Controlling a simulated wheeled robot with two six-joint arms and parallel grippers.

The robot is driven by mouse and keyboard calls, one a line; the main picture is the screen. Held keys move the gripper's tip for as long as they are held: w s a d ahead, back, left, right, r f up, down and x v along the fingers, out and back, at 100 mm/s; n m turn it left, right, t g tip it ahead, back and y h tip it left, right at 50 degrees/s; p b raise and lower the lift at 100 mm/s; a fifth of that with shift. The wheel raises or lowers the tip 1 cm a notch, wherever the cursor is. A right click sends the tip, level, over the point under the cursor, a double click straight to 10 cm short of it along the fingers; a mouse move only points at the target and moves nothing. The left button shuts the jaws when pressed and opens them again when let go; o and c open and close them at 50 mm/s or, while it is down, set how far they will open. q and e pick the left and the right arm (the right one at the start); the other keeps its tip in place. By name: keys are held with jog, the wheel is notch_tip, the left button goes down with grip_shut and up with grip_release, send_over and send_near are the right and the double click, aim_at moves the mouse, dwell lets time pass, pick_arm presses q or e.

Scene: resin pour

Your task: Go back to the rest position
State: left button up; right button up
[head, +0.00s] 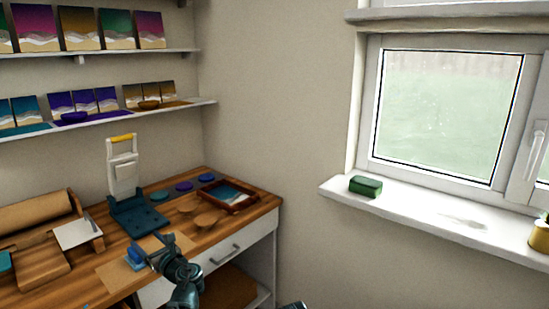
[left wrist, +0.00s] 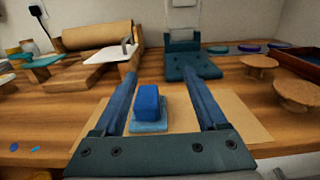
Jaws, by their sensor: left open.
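My left gripper (head: 158,254) is open over the front of the wooden workbench (head: 60,290). In the left wrist view its two fingers (left wrist: 160,82) stand apart with nothing held between them. A blue block (left wrist: 148,102) shows between the fingers in that view, on a lighter blue pad (left wrist: 148,127) on a brown sheet (left wrist: 235,120). The block (head: 136,254) also shows just beside the gripper in the head view. I cannot tell the exact gap between fingers and block. My right gripper is not clearly seen; only a small dark part shows at the bottom edge.
A dark teal stand (head: 136,216) with a white upright panel is behind the gripper. Wooden discs (head: 211,219) and a framed tray (head: 231,196) lie to the right. A brown roll (head: 34,212) is at left. A green block (head: 365,186) sits on the windowsill (head: 410,212).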

pick_arm(q)
jog(key=s+d, duration=0.3)
jog(key=d, duration=0.5)
notch_tip(320, 180, up, 7)
jog(key=w+a+p, duration=0.1)
jog(key=a+p, duration=0.1)
jog(key=p, duration=0.5)
jog(key=shift+w+a+r+n+g+y, duration=0.15)
jog(key=shift+w+a+n+g+y, duration=0.15)
jog(key=shift+a+g, duration=0.1)
jog(key=shift+s+d, duration=0.1)
